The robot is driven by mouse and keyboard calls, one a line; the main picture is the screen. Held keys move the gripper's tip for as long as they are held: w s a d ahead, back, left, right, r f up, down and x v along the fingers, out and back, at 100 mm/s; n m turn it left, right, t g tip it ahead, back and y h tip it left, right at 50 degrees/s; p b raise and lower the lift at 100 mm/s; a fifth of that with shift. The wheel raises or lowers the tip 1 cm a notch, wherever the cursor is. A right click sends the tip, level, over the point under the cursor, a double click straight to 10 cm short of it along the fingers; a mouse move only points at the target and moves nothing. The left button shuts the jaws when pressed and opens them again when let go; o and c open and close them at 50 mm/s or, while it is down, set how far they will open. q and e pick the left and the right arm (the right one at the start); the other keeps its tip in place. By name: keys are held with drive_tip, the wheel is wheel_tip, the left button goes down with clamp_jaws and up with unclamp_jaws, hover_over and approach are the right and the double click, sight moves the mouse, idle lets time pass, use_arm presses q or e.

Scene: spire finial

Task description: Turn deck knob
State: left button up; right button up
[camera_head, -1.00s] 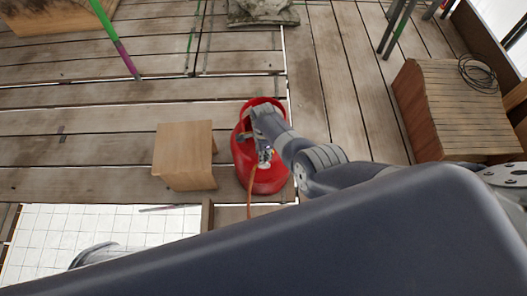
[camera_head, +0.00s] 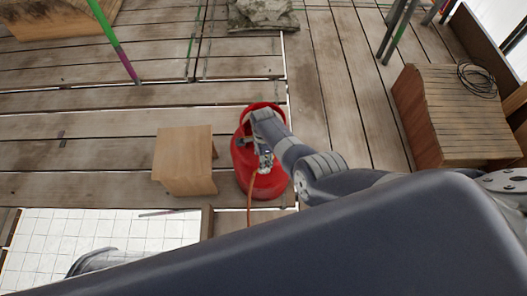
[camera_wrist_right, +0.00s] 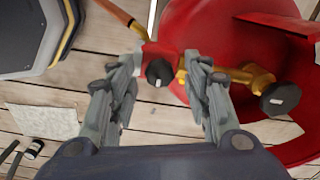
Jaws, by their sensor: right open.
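A red gas cylinder (camera_head: 262,186) stands on the deck, its top partly hidden by my right arm. In the right wrist view the red cylinder (camera_wrist_right: 200,25) carries a brass valve (camera_wrist_right: 243,76) with a black knob (camera_wrist_right: 281,98) at its right end. A red fitting with a second black knob (camera_wrist_right: 159,72) and an orange hose (camera_wrist_right: 115,12) joins the valve on the left. My right gripper (camera_wrist_right: 163,66) is open, with its fingertips on either side of the second knob. I cannot tell whether they touch it. My left gripper is not in view.
A wooden stool (camera_head: 184,160) stands left of the cylinder. A slatted wooden box (camera_head: 455,110) with a coiled cable is at the right. A grey-green bundle (camera_head: 262,12) lies at the back. A white tiled area (camera_head: 140,228) is at the lower left.

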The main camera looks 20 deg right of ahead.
drive_tip(key=shift+r, duration=3.55)
drive_tip(key=shift+s, duration=0.1)
